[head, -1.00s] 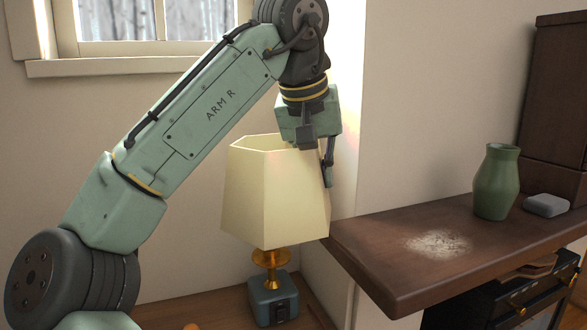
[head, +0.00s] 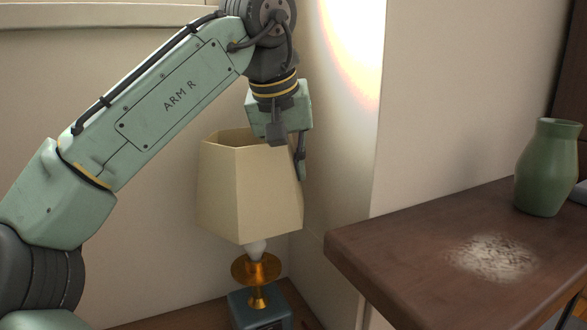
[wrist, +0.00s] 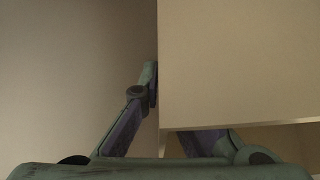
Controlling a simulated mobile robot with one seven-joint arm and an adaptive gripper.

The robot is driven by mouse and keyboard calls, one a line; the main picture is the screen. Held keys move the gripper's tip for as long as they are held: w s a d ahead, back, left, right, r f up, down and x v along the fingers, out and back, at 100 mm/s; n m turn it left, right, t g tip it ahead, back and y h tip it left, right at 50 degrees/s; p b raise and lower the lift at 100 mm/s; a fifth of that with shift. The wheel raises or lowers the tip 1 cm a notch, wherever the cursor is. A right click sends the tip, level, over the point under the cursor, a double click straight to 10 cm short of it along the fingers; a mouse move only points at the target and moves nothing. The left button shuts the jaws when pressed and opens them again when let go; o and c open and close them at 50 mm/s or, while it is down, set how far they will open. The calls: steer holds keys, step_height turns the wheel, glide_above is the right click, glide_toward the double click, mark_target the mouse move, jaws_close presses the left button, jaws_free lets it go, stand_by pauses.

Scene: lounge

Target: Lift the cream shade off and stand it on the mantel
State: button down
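The cream shade (head: 245,188), a tapered, flat-sided shade open at the top, hangs in my gripper (head: 297,160) above the lamp. My gripper comes from above and pinches the shade's right wall. One finger shows outside the wall; the other is hidden inside. In the wrist view the shade wall (wrist: 235,65) passes between the fingers. Below the shade a white bulb (head: 256,249) shows, then the brass stem and dish (head: 256,268) on a blue-grey base (head: 262,308). The dark wooden mantel (head: 400,245) is at the right, apart from the shade.
A green vase (head: 547,168) stands on the mantel at the far right, with part of a grey object (head: 580,193) beside it. A pale powdery patch (head: 492,257) marks the mantel top. The mantel's left end is clear. A wall corner lies behind the shade.

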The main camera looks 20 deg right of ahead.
steer(key=shift+r+p, duration=0.9)
steer(key=shift+r, duration=0.8)
steer(key=shift+r+p, duration=2.25)
steer(key=shift+r, duration=0.15)
